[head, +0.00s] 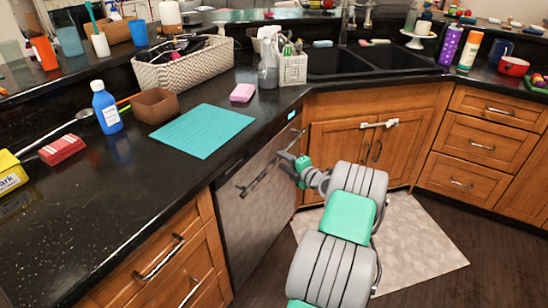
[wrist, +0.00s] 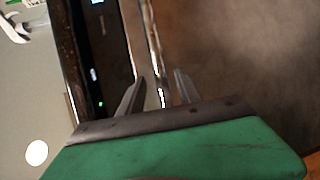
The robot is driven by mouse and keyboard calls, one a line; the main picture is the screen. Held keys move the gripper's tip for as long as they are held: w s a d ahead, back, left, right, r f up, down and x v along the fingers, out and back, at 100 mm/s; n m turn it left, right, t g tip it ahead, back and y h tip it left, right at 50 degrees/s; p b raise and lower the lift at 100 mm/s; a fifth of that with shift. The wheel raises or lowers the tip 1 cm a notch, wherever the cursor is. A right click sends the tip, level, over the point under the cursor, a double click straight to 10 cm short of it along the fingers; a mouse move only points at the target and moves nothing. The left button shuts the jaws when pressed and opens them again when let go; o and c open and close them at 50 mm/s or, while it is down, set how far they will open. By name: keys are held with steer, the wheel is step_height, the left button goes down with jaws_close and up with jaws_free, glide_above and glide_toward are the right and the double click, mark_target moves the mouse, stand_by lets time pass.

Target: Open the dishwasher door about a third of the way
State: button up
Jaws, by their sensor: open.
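The dishwasher door (head: 252,222) is a grey metal panel below the black counter, and it looks closed. Its bar handle (head: 257,179) runs along the upper part of the door. My gripper (head: 284,163) is at the handle's right part, in front of the door. In the wrist view, my gripper (wrist: 160,84) has its two grey fingers apart, one on each side of the shiny handle bar (wrist: 152,45). I cannot tell whether either finger touches the bar. The dishwasher's dark control strip (wrist: 93,50) with small lights shows left of the bar.
Wooden drawers (head: 165,265) stand left of the dishwasher, and the wooden sink cabinet (head: 345,140) stands right of it. A pale mat (head: 425,240) lies on the floor before the sink. A teal mat (head: 203,132) lies on the counter above the door.

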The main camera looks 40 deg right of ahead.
mark_target(279, 158)
steer(key=w, duration=0.3)
steer(key=shift+w+d+f, duration=0.35)
steer(key=shift+d+f, duration=0.05)
steer(key=shift+s, duration=0.1)
jaws_close()
steer(key=shift+a+f, duration=0.1)
stand_by(0.9)
